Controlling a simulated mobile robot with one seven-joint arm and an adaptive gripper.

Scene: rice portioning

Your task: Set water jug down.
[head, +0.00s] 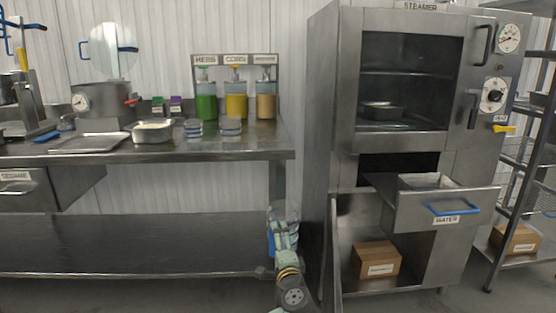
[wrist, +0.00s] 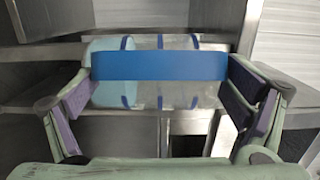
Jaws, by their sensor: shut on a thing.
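The water jug (head: 271,241) is a clear vessel with blue parts, low in front of the right end of the steel table. My gripper (head: 284,236) is on it and hides much of it in the head view. In the wrist view my gripper (wrist: 160,92) is shut on the jug, with one finger at each end of a wide blue band (wrist: 160,66). The jug's clear body with blue stripes shows around the band. I cannot tell whether the jug's base touches anything.
The table's lower shelf (head: 130,245) looks clear.

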